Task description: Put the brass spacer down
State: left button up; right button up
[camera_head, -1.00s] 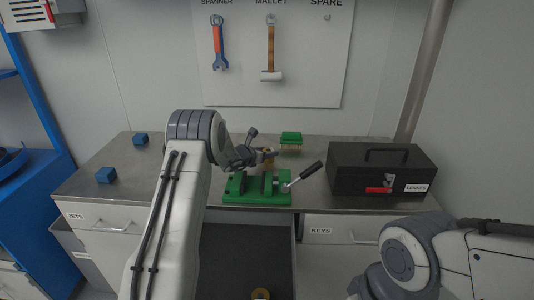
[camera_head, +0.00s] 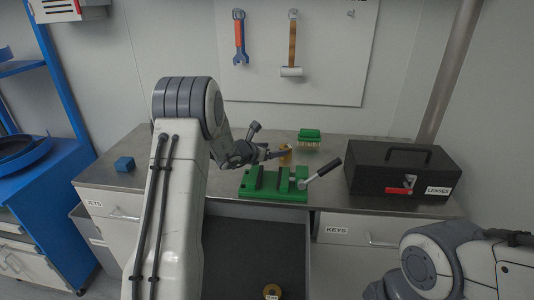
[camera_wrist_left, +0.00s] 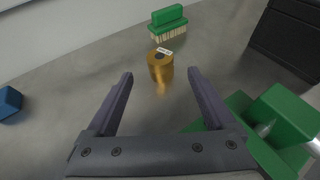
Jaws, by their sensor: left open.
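The brass spacer (camera_head: 286,154) stands upright on the metal bench, behind the green vise and beside the green brush. In the left wrist view the spacer (camera_wrist_left: 160,70), with a pale label on top, stands just beyond the fingertips. My left gripper (camera_head: 279,155) is open and empty; in the wrist view its two fingers (camera_wrist_left: 160,78) are spread wide and apart from the spacer. My right gripper is out of view; only part of the right arm shows at lower right.
The green vise (camera_head: 274,190) with its lever is close to the left gripper. The green brush (camera_head: 309,135) stands behind the spacer. A black toolbox (camera_head: 385,183) is at right, a blue block (camera_head: 125,164) at left. An open drawer (camera_head: 245,250) below holds another brass piece (camera_head: 272,291).

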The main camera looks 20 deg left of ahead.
aim_at(285, 148)
pick_arm(q)
jog(key=shift+v, duration=1.85)
jog(key=p+x, duration=0.2)
jog(key=x, duration=1)
jog(key=shift+w+r+p, duration=0.15)
jog(key=shift+r+p, duration=0.3)
jog(key=shift+r, duration=0.9)
jog(key=shift+f, duration=0.1)
